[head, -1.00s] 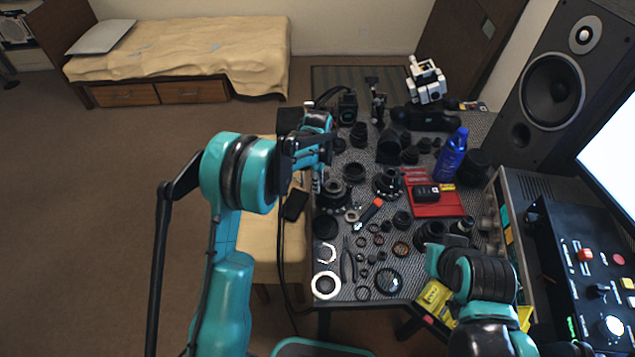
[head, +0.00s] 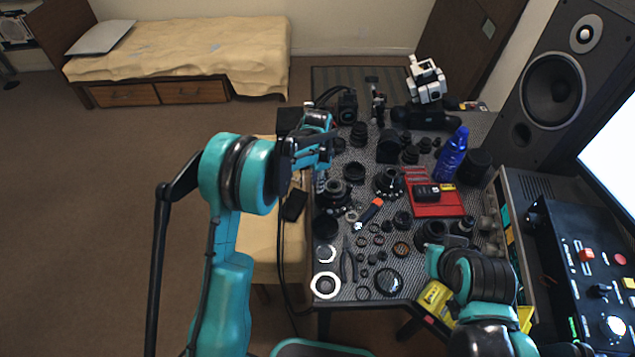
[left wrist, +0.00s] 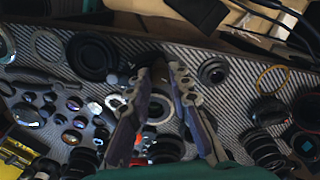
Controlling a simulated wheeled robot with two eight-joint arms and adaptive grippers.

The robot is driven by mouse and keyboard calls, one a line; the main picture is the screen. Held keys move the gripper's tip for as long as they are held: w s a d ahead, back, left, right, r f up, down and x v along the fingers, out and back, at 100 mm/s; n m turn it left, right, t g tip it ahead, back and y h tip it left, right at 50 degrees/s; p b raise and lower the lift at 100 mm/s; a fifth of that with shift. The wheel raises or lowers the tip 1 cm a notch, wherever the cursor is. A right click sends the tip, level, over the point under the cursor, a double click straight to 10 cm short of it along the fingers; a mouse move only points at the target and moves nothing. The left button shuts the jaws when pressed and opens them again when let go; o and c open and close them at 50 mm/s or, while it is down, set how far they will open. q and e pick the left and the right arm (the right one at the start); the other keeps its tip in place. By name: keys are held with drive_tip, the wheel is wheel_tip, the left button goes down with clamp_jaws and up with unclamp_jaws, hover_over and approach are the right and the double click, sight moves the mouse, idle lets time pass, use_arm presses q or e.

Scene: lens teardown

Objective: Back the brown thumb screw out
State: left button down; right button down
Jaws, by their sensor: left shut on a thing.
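My left gripper (head: 321,180) is over the left edge of the mat, beside a dark lens part (head: 337,190). In the left wrist view its two fingers (left wrist: 160,78) close in on a small dark brownish piece (left wrist: 158,72), which looks like the brown thumb screw. The fingers hide most of it, and I cannot tell how far out it stands. In the head view the screw is too small and covered to make out.
The patterned mat (head: 345,295) is crowded with lens barrels, rings and tools. A red tray (head: 440,211), a blue bottle (head: 452,155) and a white ring (head: 325,285) lie or stand on it. A tall speaker (head: 560,90) stands at the right. Open floor lies to the left.

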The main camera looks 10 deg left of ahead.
use_arm(q)
drive_tip(key=shift+n, duration=0.7)
drive_tip(key=c, duration=1.4)
unclamp_jaws()
drive_tip(key=shift+o, duration=0.2)
wheel_tip(320, 180, up, 12)
